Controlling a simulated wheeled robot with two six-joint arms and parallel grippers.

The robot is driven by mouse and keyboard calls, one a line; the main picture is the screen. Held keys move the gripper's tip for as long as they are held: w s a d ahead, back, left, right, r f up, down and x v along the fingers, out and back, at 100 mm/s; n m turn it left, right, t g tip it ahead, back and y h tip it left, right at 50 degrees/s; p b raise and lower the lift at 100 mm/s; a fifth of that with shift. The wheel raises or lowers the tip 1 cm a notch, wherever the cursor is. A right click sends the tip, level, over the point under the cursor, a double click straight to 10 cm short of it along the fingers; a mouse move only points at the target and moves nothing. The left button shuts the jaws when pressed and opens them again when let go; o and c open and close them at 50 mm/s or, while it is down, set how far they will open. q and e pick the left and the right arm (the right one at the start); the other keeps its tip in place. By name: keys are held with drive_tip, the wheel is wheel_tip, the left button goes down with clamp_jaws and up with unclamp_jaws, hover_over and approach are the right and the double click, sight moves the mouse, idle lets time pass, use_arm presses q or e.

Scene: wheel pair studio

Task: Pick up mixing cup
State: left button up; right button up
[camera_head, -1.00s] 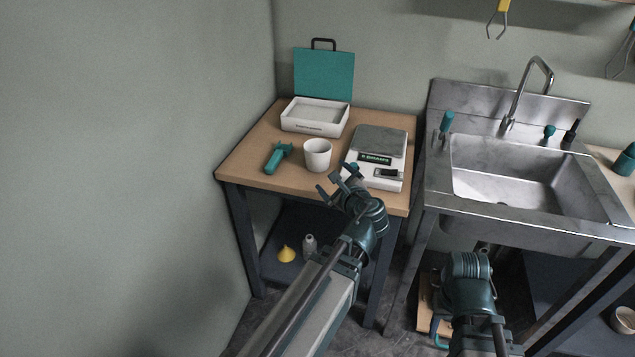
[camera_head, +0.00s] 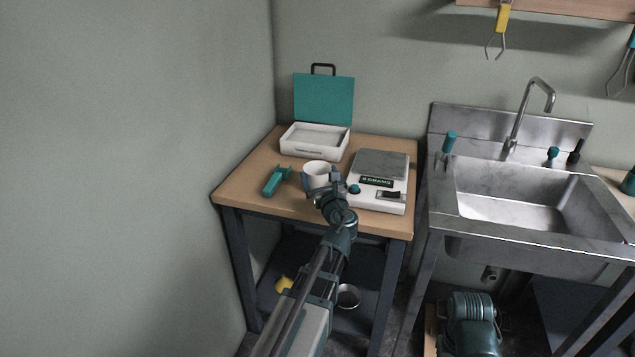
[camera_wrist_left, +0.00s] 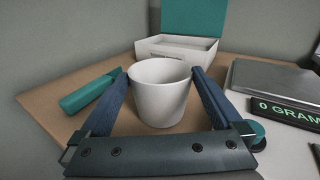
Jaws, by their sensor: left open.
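The mixing cup (camera_head: 315,171) is a plain white cup standing upright on the wooden table. In the left wrist view the cup (camera_wrist_left: 161,96) is between the two blue fingers of my left gripper (camera_wrist_left: 160,85). The left gripper is open, with a finger on each side of the cup; I cannot tell whether either finger touches it. In the head view the left gripper (camera_head: 322,184) partly hides the cup's lower front. My right arm shows at the lower right of the head view, but its gripper fingers do not show.
A digital scale (camera_head: 381,163) stands right of the cup and a teal-handled tool (camera_head: 276,181) lies left of it. Behind is an open white case (camera_head: 314,141) with a teal lid. A steel sink (camera_head: 525,188) adjoins on the right. The table's front corner (camera_head: 232,196) is clear.

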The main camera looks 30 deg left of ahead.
sight(315, 162)
use_arm(q)
drive_tip(key=shift+x, duration=3.35)
drive_tip(key=c, duration=1)
drive_tip(key=shift+r, duration=0.1)
wheel_tip(315, 162, up, 10)
drive_tip(key=p, duration=1)
